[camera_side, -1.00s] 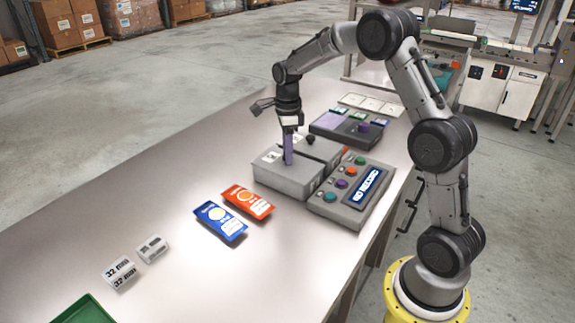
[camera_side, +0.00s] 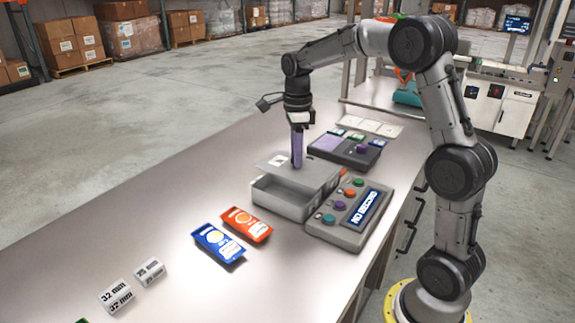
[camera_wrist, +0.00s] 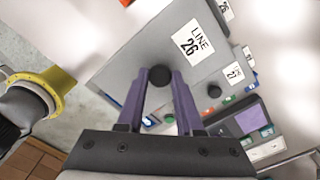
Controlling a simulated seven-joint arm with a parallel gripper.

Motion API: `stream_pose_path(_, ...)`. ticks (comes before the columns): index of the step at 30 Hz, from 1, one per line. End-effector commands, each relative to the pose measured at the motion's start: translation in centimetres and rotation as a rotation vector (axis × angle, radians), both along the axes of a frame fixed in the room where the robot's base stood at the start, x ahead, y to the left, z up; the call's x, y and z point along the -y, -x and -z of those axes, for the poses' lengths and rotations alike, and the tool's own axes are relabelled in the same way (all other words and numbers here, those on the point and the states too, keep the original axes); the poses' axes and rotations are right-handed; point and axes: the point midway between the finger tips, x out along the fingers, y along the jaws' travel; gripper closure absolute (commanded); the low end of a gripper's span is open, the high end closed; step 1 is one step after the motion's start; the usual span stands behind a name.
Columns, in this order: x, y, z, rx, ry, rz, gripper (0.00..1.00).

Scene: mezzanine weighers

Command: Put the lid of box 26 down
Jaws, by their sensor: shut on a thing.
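My gripper (camera_side: 297,160) is shut on the black knob (camera_wrist: 160,75) of the grey lid of box 26, whose label reads LINE 26 (camera_wrist: 192,40). In the side view the lid (camera_side: 314,176) is raised and shifted toward the back of the open grey box 26 (camera_side: 280,203). A strip of the box's inside shows at its front left. Box 27, with its own black knob (camera_wrist: 214,90) and label (camera_wrist: 234,73), is beside the lid in the wrist view. In the side view the lid mostly hides box 27.
A button panel reading NO RECORD (camera_side: 350,215) stands right of box 26. A dark device with a purple plate (camera_side: 345,148) and white cards (camera_side: 368,127) are behind. Orange (camera_side: 245,224) and blue (camera_side: 218,243) packets and two white blocks (camera_side: 116,296) lie in front.

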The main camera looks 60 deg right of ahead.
Motion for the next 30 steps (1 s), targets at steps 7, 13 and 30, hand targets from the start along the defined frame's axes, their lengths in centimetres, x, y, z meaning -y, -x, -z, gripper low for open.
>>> stream_pose_path(7, -1.8, 5.2, -3.0, 0.001, 0.000, 0.000, 1.00)
stream_pose_path(13, -2.7, 7.9, -4.2, 0.000, 0.000, 0.000, 1.00)
stream_pose_path(30, -8.8, 17.6, -2.3, 0.001, 0.000, 0.107, 1.00)
